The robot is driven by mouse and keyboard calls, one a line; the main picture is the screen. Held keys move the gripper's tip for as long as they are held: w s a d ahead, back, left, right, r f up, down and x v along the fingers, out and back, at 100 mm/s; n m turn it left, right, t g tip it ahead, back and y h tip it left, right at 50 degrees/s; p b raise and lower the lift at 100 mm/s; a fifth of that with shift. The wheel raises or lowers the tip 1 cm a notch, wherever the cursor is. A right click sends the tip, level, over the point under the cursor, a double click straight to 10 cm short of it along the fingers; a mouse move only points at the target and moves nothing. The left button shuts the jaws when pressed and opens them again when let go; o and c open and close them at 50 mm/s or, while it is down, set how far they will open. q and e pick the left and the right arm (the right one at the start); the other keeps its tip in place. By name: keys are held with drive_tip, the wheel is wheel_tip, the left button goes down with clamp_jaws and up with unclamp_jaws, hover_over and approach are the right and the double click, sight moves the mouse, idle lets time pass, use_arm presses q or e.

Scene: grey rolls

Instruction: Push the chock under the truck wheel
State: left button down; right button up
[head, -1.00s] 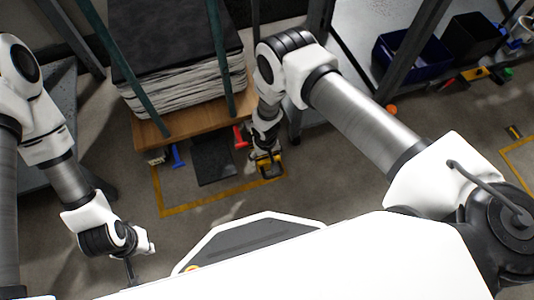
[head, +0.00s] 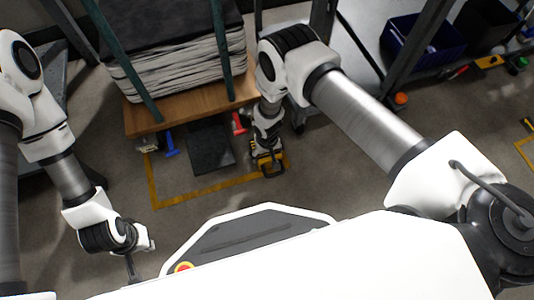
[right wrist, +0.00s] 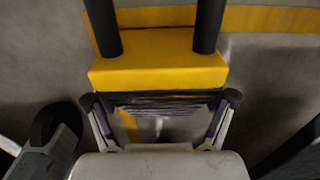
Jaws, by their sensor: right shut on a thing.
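The truck is a wooden platform (head: 165,118) with green posts, stacked with grey sheets. A blue pedal (head: 172,145) and a red pedal (head: 238,123) show at its near edge; I cannot clearly make out its wheels in the head view. The yellow and black chock (head: 279,162) is near the floor, to the right of and nearer than the red pedal. My right gripper (head: 268,150) is shut on it. The right wrist view shows the chock's yellow block (right wrist: 158,70) with two black posts, in front of the fingers (right wrist: 160,108). My left gripper (head: 132,268) hangs apart, its fingers unclear.
A dark mat (head: 210,147) lies between the pedals. Yellow floor tape (head: 205,190) runs in front. A shelf with a blue bin (head: 425,42) stands at the right, with an orange object (head: 400,98) near its foot. Floor between tape and my base is clear.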

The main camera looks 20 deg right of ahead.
drive_tip(key=shift+f+b, duration=0.25)
drive_tip(key=shift+b, duration=0.05)
idle(0.9)
drive_tip(key=o, duration=1.4)
